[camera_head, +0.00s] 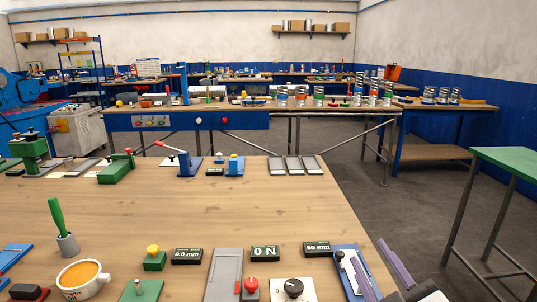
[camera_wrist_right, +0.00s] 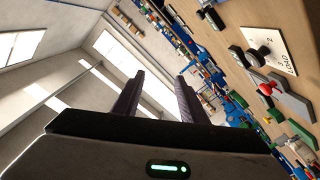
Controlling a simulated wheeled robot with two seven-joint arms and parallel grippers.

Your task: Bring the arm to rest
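My right gripper (camera_head: 366,251) is at the bottom right of the head view, over the right edge of the wooden workbench (camera_head: 190,220). Its two purple fingers are apart with nothing between them. In the right wrist view the open fingers (camera_wrist_right: 160,76) point toward the windows and wall, and the workbench appears tilted at the right. My left gripper is not in the head view.
Near my right gripper are a blue lever unit (camera_head: 345,262), a black knob on a white plate (camera_head: 293,288), a red button (camera_head: 251,284) and a "50 mm" display (camera_head: 317,248). A green-topped table (camera_head: 508,160) is at right.

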